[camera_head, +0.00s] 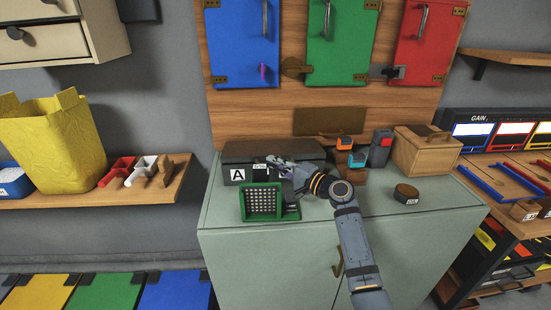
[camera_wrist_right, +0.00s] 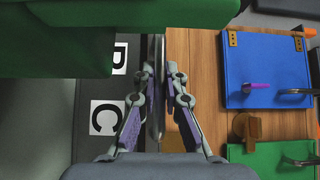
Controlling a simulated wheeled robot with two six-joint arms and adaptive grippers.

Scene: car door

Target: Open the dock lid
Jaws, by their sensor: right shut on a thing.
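The dock (camera_head: 231,181) is a long dark box on the cabinet top, with white letter labels on its front. Its dark lid (camera_head: 262,150) forms the top and looks down or nearly so; I cannot tell whether it is slightly raised. My right gripper (camera_head: 273,168) is at the dock's upper front, covering part of the labels. In the right wrist view the fingers (camera_wrist_right: 155,100) are shut on a thin dark edge, which appears to be the dock lid. Labels show there on the dock front (camera_wrist_right: 87,90). My left gripper is not in view.
A green perforated holder (camera_head: 263,203) stands close in front of the dock. Orange and teal tools (camera_head: 350,150), a wooden box (camera_head: 425,150) and a round dark puck (camera_head: 406,193) are to the right. Blue, green and red doors hang on the wooden panel behind.

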